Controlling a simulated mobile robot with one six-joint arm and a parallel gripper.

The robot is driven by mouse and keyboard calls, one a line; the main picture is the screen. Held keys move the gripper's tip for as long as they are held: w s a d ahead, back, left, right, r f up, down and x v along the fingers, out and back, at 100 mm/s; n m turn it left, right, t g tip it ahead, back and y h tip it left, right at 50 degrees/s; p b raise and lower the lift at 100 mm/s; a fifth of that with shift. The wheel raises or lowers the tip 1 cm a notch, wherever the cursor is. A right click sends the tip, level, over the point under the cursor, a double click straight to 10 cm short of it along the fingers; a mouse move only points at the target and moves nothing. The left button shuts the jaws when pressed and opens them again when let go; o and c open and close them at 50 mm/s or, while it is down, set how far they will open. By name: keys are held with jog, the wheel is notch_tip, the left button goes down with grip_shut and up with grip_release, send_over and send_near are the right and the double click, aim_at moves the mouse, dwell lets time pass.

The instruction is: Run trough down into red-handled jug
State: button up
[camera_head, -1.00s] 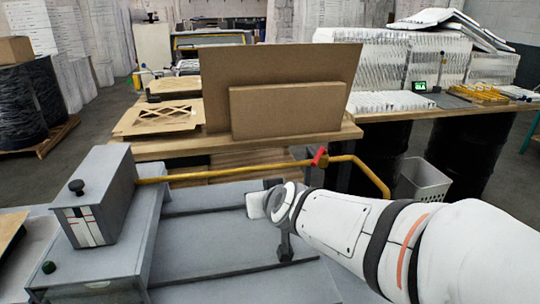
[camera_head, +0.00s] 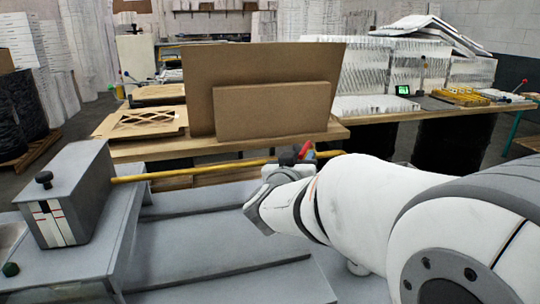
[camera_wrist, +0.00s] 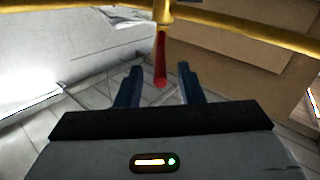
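No red-handled jug shows in either view. A red lever (camera_head: 304,149) stands on a yellow pipe (camera_head: 205,168) that runs from a grey box (camera_head: 78,185) with a black knob and a marked gauge strip. The box sits on a grey machine (camera_head: 210,225); I cannot tell which part is the trough. In the wrist view the red lever (camera_wrist: 161,60) hangs from the yellow pipe (camera_wrist: 240,22). My gripper (camera_wrist: 158,84) is open, and the lever appears between its two dark fingers; I see no contact. My wrist hides the fingers in the head view.
A table behind the pipe holds brown cardboard panels (camera_head: 272,112) and flat frames (camera_head: 140,122). White pleated filters (camera_head: 372,107) are on the right table. The grey bed is clear left of my arm.

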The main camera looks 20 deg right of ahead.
aim_at(306, 151)
jog(key=shift+x, duration=1.5)
jog(key=shift+c, duration=0.3)
grip_shut()
